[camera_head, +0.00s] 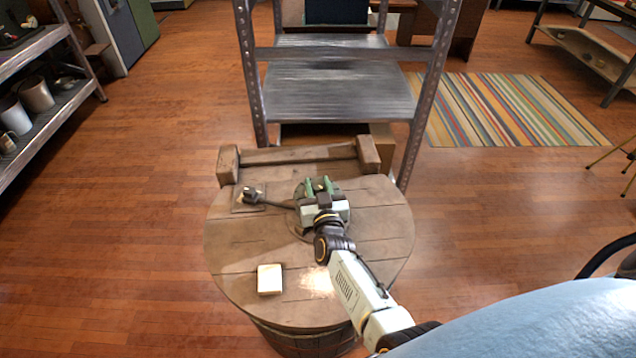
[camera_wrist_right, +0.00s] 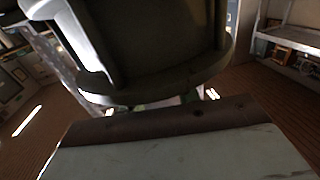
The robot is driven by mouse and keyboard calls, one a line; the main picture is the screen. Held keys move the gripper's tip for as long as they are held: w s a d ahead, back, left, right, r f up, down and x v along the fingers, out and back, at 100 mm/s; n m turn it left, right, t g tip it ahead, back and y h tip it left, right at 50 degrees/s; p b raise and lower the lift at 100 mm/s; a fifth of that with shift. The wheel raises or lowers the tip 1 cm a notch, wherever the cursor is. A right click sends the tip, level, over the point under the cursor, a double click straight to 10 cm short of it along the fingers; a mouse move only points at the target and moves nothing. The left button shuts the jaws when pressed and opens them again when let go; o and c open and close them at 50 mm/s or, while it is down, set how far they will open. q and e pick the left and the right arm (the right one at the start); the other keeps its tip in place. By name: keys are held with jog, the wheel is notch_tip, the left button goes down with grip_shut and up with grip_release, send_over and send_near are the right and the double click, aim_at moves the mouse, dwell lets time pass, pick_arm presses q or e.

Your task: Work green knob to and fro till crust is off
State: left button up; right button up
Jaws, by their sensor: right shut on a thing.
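My right gripper (camera_head: 320,193) reaches over the round wooden top and is shut on the green knob (camera_head: 309,187), whose green parts show around the fingers. The knob sits on a dark round base (camera_head: 299,222) with a dark rod running left to a small fitting. The gripper and arm hide much of the base. In the right wrist view a large dark form fills the top, with a little green (camera_wrist_right: 133,107) below it. I cannot make out the crust in either view. My left gripper is not in view.
The wooden barrel top (camera_head: 235,250) carries a cream block (camera_head: 270,279) at the front left and a pale speckled patch (camera_head: 318,283) beside it. A raised wooden rail (camera_head: 300,155) runs along the back. A metal shelf (camera_head: 340,85) stands just behind.

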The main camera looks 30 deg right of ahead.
jog(key=shift+w+d+r+m+g+h, duration=0.15)
jog(key=shift+m+h, duration=0.2)
jog(key=shift+h, duration=0.2)
jog(key=shift+a+r+m+g+h, duration=0.15)
jog(key=shift+m+h, duration=0.2)
jog(key=shift+h, duration=0.2)
jog(key=o, duration=0.6)
jog(key=shift+d, duration=0.1)
jog(key=o, duration=0.3)
jog(key=shift+f, duration=0.2)
jog(key=shift+o, duration=0.2)
jog(key=p+v, duration=0.6)
jog(key=v, duration=0.7)
jog(key=shift+s+r, duration=0.15)
jog(key=shift+s, duration=0.15)
